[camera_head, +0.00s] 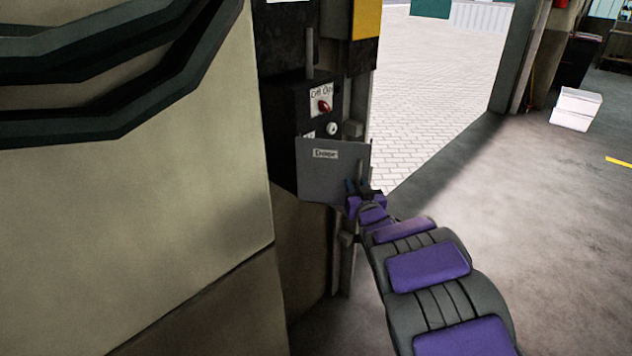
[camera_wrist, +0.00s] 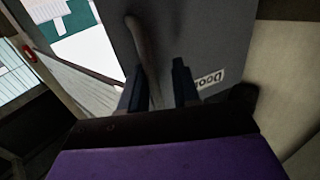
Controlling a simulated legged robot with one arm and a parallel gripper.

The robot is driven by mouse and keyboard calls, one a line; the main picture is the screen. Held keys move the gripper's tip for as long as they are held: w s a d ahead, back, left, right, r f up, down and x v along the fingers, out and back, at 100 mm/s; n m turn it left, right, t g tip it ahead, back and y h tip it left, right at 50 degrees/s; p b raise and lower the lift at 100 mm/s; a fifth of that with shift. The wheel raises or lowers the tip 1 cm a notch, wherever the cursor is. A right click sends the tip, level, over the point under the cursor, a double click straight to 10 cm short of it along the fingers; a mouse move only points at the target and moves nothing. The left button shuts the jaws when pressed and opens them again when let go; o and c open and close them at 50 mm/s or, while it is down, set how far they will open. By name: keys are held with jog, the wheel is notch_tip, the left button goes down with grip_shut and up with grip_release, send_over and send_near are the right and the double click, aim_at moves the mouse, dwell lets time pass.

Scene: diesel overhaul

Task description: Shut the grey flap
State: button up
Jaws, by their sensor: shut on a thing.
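The grey flap (camera_head: 332,178) with a "Door" label hangs open at the front of a dark control box (camera_head: 284,112) in the head view. My purple and grey arm reaches it from the lower right. My gripper (camera_head: 357,184) is at the flap's right side, at its handle. In the wrist view the flap (camera_wrist: 210,40) fills the upper middle, with its label upside down at the right. A curved handle (camera_wrist: 143,45) runs down between the two dark fingers of my gripper (camera_wrist: 158,85), which is shut on it.
Above the flap the box shows a red switch (camera_head: 324,106) under a "Lift Op" label and a round white knob (camera_head: 332,128). A large beige panel (camera_head: 150,200) stands close on the left. White boxes (camera_head: 576,108) stand far right; the floor (camera_head: 530,240) right of my arm is clear.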

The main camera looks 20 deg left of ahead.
aim_at(364, 173)
jog(key=shift+o, duration=0.3)
jog(key=shift+n+g+y, duration=0.6)
jog(key=shift+n+y, duration=0.1)
jog(key=shift+y, duration=0.2)
jog(key=w+p, duration=0.1)
jog(key=p, duration=0.1)
jog(key=w+p, duration=0.1)
jog(key=p, duration=0.1)
jog(key=w+p, duration=0.1)
jog(key=w, duration=0.1)
jog(key=shift+w+d+r+p, duration=0.1)
jog(key=shift+r+p, duration=0.15)
jog(key=shift+p, duration=0.15)
jog(key=w+y+p, duration=0.1)
jog(key=w+p, duration=0.1)
jog(key=p, duration=0.1)
jog(key=shift+f+n+g, duration=0.1)
jog(key=shift+n+g, duration=0.3)
jog(key=shift+c, duration=0.5)
jog(key=shift+w+d+f+p, duration=0.1)
jog(key=shift+w+p, duration=0.3)
jog(key=shift+p, duration=0.1)
jog(key=shift+c, duration=0.7)
jog(key=shift+f+y, duration=0.1)
jog(key=shift+y, duration=0.2)
jog(key=shift+c, duration=0.4)
